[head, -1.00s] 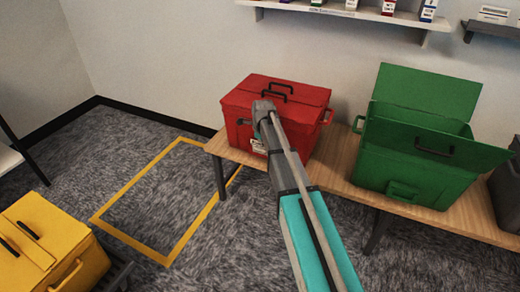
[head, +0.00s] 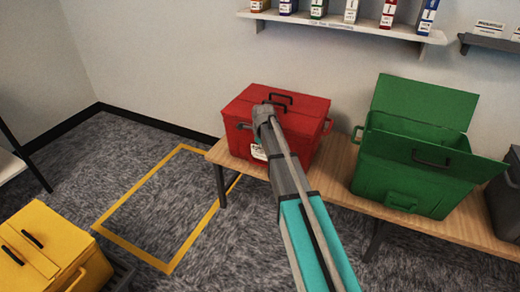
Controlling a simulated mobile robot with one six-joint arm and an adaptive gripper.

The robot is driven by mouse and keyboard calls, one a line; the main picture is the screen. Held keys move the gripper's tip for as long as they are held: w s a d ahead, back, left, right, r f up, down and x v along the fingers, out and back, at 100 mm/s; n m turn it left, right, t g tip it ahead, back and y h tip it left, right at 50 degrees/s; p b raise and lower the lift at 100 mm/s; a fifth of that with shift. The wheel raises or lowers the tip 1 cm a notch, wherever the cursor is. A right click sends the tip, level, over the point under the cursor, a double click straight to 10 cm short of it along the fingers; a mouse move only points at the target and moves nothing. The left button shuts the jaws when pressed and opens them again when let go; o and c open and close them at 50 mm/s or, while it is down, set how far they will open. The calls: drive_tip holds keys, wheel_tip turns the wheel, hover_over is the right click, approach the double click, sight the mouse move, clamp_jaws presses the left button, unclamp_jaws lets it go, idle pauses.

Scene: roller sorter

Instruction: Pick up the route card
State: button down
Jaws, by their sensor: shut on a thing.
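The red box (head: 300,145) stands at the left end of the wooden bench with its lid closed. A small white card with print, seemingly the route card (head: 258,152), shows low against the box's front left. My gripper (head: 256,140) is at the front of the red box, at the end of my arm. It is shut on the card; the fingertips are mostly hidden by my wrist. I cannot tell whether the card still touches the box.
A green box (head: 400,186) with its lid up stands right on the wooden bench (head: 338,180). A yellow box (head: 45,250) is at lower left. A yellow floor outline (head: 130,198) encloses clear carpet. A wall shelf (head: 345,28) holds several small cartons.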

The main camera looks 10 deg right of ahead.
wheel_tip(320, 180, up, 15)
drive_tip(key=p, duration=1.4)
drive_tip(key=shift+r, duration=0.15)
drive_tip(key=shift+s, duration=0.1)
